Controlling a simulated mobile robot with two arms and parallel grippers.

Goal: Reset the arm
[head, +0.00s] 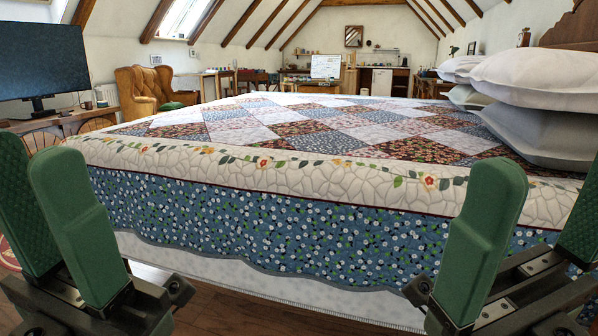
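My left gripper (52,205) stands at the lower left of the head view. Its two green fingers point up and are apart, with nothing between them. My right gripper (538,225) stands at the lower right. Its green fingers also point up, are wide apart and hold nothing. Both grippers are in front of the near side of a bed with a patchwork quilt (230,215). The arm links behind the grippers are mostly out of the frame.
The bed fills the middle. White pillows (540,78) are stacked on its right. A monitor (42,65) stands on a wooden table at the left, near a brown armchair (150,90). Wooden floor (235,312) shows below the bed. Desks and a whiteboard (325,66) are far back.

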